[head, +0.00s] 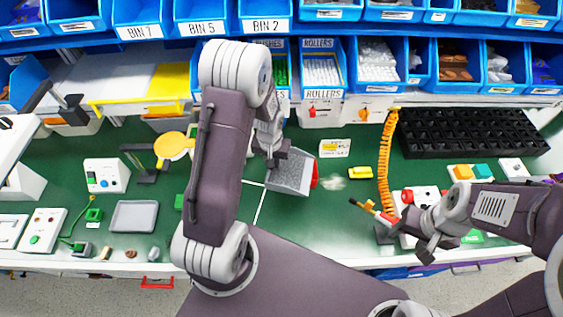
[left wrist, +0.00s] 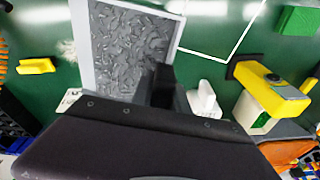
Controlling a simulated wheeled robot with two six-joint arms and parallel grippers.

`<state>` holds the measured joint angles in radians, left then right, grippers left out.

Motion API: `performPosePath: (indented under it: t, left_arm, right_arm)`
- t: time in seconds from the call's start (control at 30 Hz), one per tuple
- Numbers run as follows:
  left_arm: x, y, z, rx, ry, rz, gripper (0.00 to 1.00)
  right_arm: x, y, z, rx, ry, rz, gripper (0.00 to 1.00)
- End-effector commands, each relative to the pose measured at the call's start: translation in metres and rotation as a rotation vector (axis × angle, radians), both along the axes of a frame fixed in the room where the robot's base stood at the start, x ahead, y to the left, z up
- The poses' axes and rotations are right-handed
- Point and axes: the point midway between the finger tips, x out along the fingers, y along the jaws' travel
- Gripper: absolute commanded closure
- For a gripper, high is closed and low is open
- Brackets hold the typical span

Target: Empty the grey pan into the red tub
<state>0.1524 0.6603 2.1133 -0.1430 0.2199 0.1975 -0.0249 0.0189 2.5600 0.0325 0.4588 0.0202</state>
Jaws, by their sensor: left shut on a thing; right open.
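The grey pan (head: 290,172) is full of small grey pieces and is held over the green bench by my left gripper (head: 277,158). The left wrist view shows the pan (left wrist: 88,60) with its pale rim and the pieces lying inside, and the dark fingers (left wrist: 163,88) shut at its near edge. A red edge, likely the red tub (head: 316,175), shows just right of the pan; the pan hides the rest. I cannot tell how far the pan is tilted. My right gripper (head: 420,236) is open and empty at the front right.
A yellow block (head: 361,173) and a pale scattered patch (head: 333,184) lie right of the pan. An orange coiled cord (head: 386,160) hangs behind my right gripper. A grey tray (head: 133,216) lies at the left. Blue bins (head: 378,65) line the back. Green bench is clear below the pan.

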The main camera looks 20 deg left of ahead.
Motion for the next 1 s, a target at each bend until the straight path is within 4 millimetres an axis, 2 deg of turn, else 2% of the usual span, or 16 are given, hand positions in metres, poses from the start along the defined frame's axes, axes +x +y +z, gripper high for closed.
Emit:
performPosePath:
  t: [0.03,0.1,0.3,0.4,0.5,0.67,0.77,1.0]
  left_arm:
    - [0.002,0.009,0.014,0.0,0.004,0.027,1.0]
    - [0.006,0.021,0.017,-0.001,0.003,0.067,1.0]
    - [0.01,0.055,0.017,-0.009,0.001,0.186,1.0]
    - [0.009,0.067,0.012,-0.016,-0.002,0.23,1.0]
    - [0.009,0.072,0.006,-0.02,-0.006,0.253,1.0]
    - [0.009,0.074,0.001,-0.021,-0.008,0.26,1.0]
    - [0.01,0.073,-0.002,-0.017,-0.007,0.257,1.0]
    - [0.012,0.07,-0.008,0.012,0.006,0.254,1.0]
  right_arm:
    - [0.0,0.0,0.026,0.0,0.0,0.0,0.45]
    - [0.0,0.0,0.045,0.0,0.0,0.0,0.45]
    - [0.0,0.0,0.099,0.0,0.0,0.0,0.45]
    - [0.0,0.0,0.114,0.0,0.0,0.0,0.45]
    - [0.0,0.0,0.119,0.0,0.0,0.0,0.45]
    - [0.0,0.0,0.116,0.0,0.0,0.0,0.45]
    - [0.0,0.0,0.108,0.0,0.0,0.0,0.45]
    - [0.0,0.0,0.071,0.0,0.0,0.0,0.45]
